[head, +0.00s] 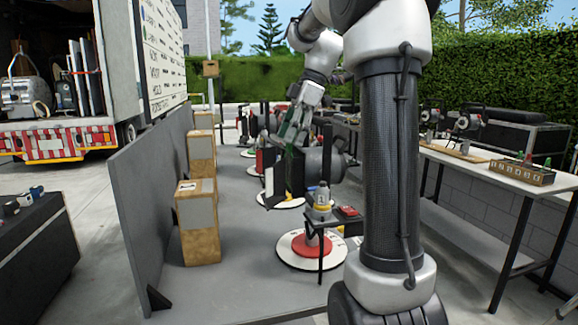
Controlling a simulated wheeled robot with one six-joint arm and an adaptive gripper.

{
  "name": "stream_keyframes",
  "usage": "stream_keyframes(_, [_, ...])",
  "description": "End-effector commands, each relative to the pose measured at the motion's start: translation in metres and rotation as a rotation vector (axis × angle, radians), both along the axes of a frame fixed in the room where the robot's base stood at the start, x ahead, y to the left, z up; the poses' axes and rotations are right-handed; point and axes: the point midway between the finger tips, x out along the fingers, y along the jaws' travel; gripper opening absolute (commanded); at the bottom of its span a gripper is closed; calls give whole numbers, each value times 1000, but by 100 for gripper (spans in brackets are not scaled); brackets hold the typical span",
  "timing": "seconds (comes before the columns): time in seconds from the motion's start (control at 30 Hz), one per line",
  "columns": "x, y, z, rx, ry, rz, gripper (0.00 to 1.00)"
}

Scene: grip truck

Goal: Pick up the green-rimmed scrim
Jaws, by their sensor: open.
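My gripper (295,122) hangs at the end of my arm in the middle of the head view, above and behind a black lamp (318,165) with dark flaps. It is small in the picture, and its jaws are open. A green edge (284,131) shows right at the fingers. I cannot tell whether it is the rim of the green-rimmed scrim or whether it touches the fingers. No whole scrim can be made out; the lamp and its flaps cover much of this spot.
A small black stand (321,222) with a bottle is in front of the lamp, over a red-and-white floor disc (304,250). Cardboard boxes (198,222) line a grey partition (150,190) at left. A long workbench (480,170) stands at right. Grey floor (238,255) is clear between.

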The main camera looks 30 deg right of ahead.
Motion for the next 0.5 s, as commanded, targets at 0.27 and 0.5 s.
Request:
stream_keyframes(0.27, [1,3,-7,0,-1,0,52])
stream_keyframes(0.5, [1,3,-6,0,-1,0,14])
